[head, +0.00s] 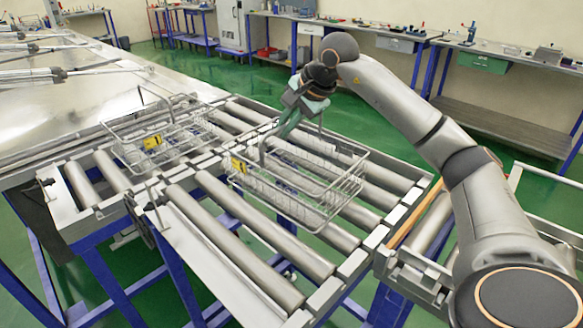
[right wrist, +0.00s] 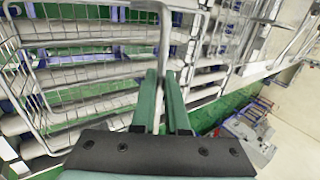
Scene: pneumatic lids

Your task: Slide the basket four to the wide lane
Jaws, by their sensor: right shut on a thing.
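A wire basket with a yellow tag (head: 334,197) sits on the longer rollers of the wider lane (head: 250,235), its left end close to the rail between the lanes. My right gripper (head: 283,132) is shut on its handle at the far left side. In the right wrist view, the green fingers (right wrist: 163,98) close around a grey bar of the basket (right wrist: 40,98). A second wire basket (head: 185,142), also with a yellow tag, sits on the shorter rollers of the left lane. The tag numbers are too small to read. My left gripper is out of view.
A metal table (head: 85,105) with rods lies beyond the left lane. Another roller section (head: 432,225) adjoins on the right. Workbenches (head: 480,48) line the wall. Rollers in front of the held basket are clear.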

